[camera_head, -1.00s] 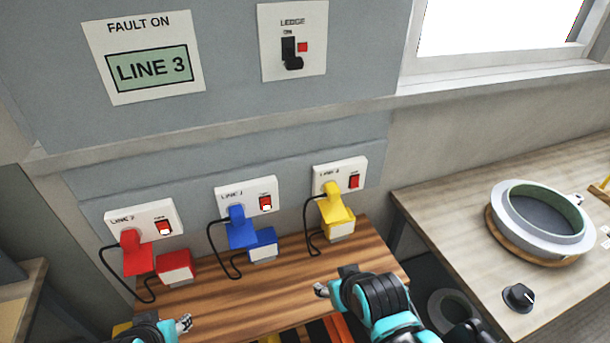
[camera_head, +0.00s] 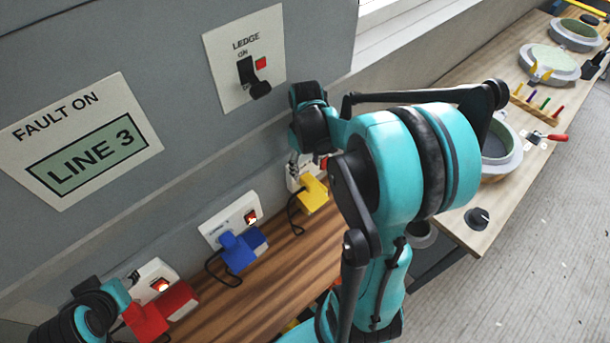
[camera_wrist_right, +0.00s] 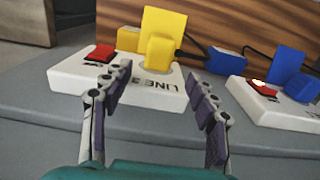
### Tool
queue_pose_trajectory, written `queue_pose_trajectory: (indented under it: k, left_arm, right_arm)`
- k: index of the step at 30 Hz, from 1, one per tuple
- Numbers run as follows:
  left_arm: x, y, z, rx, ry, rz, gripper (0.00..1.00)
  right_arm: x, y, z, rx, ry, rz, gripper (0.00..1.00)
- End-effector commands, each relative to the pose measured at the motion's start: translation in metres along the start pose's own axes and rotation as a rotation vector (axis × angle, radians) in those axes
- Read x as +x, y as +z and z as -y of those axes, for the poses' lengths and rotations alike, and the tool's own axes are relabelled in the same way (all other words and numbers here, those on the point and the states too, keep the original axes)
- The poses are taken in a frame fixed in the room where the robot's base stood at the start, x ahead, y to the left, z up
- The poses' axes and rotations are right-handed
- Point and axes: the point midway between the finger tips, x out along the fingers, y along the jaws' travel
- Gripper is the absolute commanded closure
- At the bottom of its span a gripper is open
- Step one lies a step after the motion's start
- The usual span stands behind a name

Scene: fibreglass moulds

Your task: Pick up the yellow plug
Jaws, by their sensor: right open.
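The yellow plug (camera_wrist_right: 160,52) sits in a white socket plate (camera_wrist_right: 70,75) marked LINE in the right wrist view, with a dark cable beside it. In the head view the yellow plug (camera_head: 313,194) is partly hidden by my right arm. My right gripper (camera_wrist_right: 157,78) is open, its two fingers over the plate on either side of the plug's line, the plug just beyond the fingertips and not visibly touched. In the head view the right gripper (camera_head: 303,168) is small and half covered. My left gripper (camera_head: 132,280) is beside the red plug (camera_head: 145,320), its fingers unclear.
A blue plug (camera_head: 238,252) sits in the neighbouring socket, its switch lit. A wooden ledge (camera_head: 205,300) runs below the sockets. A LEDGE switch panel (camera_head: 225,65) and a FAULT ON LINE 3 sign (camera_head: 80,140) are on the wall above. A workbench (camera_head: 465,235) stands right.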

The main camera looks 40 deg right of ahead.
Motion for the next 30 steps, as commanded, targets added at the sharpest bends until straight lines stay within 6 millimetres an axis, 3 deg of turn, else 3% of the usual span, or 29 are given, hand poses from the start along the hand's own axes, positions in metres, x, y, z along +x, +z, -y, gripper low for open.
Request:
queue_pose_trajectory:
  k: [12,22,28,30]
  left_arm:
    - [0.014,0.010,0.000,0.000,0.000,0.000,0.60]
    - [0.015,0.010,0.000,0.000,0.000,0.000,0.60]
    - [0.015,0.010,0.000,0.000,0.000,0.000,0.60]
    - [0.015,0.010,0.000,0.000,0.000,0.000,0.60]
  right_arm:
    - [0.059,0.005,-0.002,0.002,0.001,-0.002,0.41]
    - [0.066,0.006,-0.002,0.001,0.001,-0.002,0.41]
    - [0.066,0.006,-0.002,0.001,0.001,-0.002,0.94]
    - [0.066,0.006,-0.002,0.001,0.001,-0.002,1.00]
